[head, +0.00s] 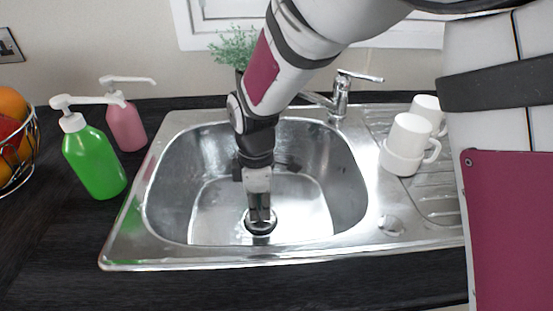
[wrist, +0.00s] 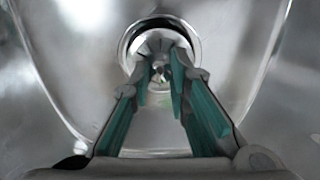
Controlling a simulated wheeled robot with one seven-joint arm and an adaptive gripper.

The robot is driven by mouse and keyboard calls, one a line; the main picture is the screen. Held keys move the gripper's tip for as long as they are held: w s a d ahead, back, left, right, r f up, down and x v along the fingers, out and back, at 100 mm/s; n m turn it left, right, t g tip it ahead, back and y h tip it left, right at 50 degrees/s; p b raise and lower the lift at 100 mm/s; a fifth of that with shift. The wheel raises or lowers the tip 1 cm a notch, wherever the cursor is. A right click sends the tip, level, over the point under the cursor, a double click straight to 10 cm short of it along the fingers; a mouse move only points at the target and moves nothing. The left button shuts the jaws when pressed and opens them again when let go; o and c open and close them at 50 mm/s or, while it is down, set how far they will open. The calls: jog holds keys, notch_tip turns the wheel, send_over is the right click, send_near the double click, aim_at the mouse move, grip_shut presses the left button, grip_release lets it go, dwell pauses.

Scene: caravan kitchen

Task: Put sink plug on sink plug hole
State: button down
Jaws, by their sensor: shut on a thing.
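My gripper (head: 260,212) reaches down into the sink basin, with its fingertips right at the plug hole (head: 262,229). In the wrist view, my gripper (wrist: 160,66) has its teal-padded fingers closed in on the small knob of the metal sink plug (wrist: 157,44). The plug lies within the outline of the round, bright-rimmed plug hole (wrist: 126,44), and a dark crescent shows along its far edge. Whether the plug is seated or held just above the hole, I cannot tell. The fingers hide part of the plug and hole.
The steel sink (head: 150,248) has a tap (head: 342,95) behind the basin. White mugs (head: 408,138) stand on the drainer at right. A green bottle (head: 95,165) and a pink bottle (head: 127,128) stand left of the sink. The basin walls surround my gripper.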

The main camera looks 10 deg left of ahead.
aim_at(260, 209)
jog(key=shift+f, duration=0.2)
jog(key=shift+f, duration=0.15)
jog(key=c, duration=1.5)
grip_release()
jog(key=shift+r+p, duration=1.1)
jog(key=shift+r, duration=5.05)
